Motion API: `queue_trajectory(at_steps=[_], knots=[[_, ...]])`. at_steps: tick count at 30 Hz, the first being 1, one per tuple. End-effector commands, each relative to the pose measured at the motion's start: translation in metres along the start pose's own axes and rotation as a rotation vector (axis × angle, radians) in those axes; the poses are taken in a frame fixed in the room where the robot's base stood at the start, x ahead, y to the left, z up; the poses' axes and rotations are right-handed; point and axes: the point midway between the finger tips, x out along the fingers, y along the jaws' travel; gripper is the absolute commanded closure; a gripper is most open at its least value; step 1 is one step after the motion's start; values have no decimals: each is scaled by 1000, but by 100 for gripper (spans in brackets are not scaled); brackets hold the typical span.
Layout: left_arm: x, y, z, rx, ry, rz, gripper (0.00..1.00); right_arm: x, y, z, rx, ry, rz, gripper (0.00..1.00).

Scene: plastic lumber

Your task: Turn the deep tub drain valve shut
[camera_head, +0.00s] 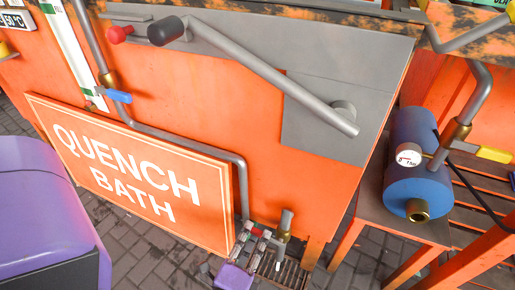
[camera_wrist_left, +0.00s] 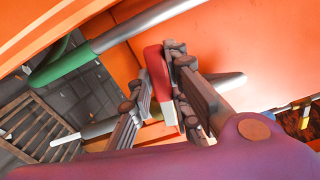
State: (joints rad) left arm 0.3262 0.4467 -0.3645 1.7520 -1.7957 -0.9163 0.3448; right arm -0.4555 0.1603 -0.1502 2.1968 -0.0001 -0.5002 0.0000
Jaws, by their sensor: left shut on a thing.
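The drain valve (camera_head: 283,236) is a small brass-coloured fitting on a grey pipe, low at the foot of the orange tub (camera_head: 290,190) in the head view. My left gripper (camera_head: 262,243) is down beside it, its wrist below. In the left wrist view, my left gripper (camera_wrist_left: 163,100) has the red valve handle (camera_wrist_left: 156,70) between its fingers and is shut on it. The handle's pale end shows below the red part. In the head view the fingers hide most of the handle, and I cannot tell its exact angle. My right gripper is not in view.
A "QUENCH BATH" sign (camera_head: 140,180) stands left of the valve, with a grey pipe (camera_head: 200,148) running past its top and right edge. A blue cylinder (camera_head: 410,150) with a gauge sits on an orange stand at right. A blue-handled valve (camera_head: 118,96) is higher up.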

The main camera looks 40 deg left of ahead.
Motion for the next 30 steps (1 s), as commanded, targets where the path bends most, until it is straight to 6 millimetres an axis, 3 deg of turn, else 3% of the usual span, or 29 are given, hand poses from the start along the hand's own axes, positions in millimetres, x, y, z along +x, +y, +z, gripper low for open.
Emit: queue_trajectory(at_steps=[12, 29, 30], knots=[[2, 13, -1, -199, -2, -3, 100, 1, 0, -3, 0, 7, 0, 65], [2, 15, -2, -234, -1, -1, 100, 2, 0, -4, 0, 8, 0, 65], [2, 15, -2, -234, -1, -1, 81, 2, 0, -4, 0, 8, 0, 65]])
